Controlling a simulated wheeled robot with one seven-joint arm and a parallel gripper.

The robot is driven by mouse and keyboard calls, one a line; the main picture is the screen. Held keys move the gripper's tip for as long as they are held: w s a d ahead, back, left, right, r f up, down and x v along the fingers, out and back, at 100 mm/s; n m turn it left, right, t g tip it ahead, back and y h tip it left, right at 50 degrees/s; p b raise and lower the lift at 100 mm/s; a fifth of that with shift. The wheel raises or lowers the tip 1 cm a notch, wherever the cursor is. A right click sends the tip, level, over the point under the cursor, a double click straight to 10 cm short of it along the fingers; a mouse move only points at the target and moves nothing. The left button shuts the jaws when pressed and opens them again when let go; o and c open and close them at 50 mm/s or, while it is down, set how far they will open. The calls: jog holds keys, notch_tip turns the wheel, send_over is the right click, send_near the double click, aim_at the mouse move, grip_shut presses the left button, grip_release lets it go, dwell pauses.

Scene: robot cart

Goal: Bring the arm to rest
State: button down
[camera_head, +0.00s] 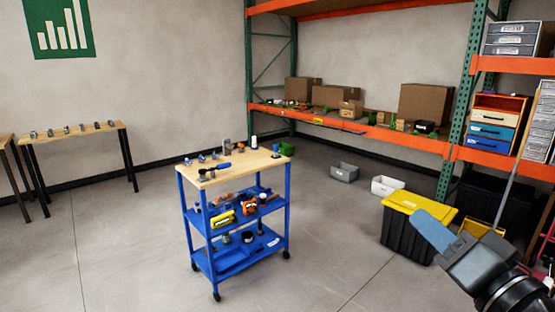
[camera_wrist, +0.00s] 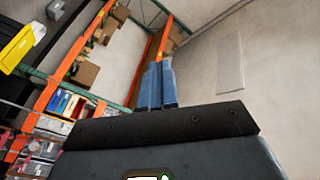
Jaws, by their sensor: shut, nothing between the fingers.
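My gripper (camera_head: 431,230) shows at the lower right of the head view, with blue-grey fingers raised toward the upper left. In the wrist view my gripper (camera_wrist: 159,68) shows its two blue fingers side by side and touching, with nothing between them. It is in the air, and in the head view its fingers overlap the black bin with the yellow lid. The gripper is apart from the blue cart (camera_head: 236,207).
The cart has a wooden top with small items and loaded lower shelves. An orange-and-green rack (camera_head: 350,132) lines the back. Floor left of the cart is clear.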

jog(key=s+a+f+m+g+h, duration=0.25)
jog(key=s+f+h, duration=0.25)
jog(key=s+f, duration=1.25)
jog(key=s+d+n+g, duration=0.1)
jog(key=s+n, duration=0.7)
jog(key=s, duration=1.2)
jog(key=shift+d+y, duration=0.4)
jog(key=shift+d, duration=0.4)
jog(key=shift+d, duration=0.1)
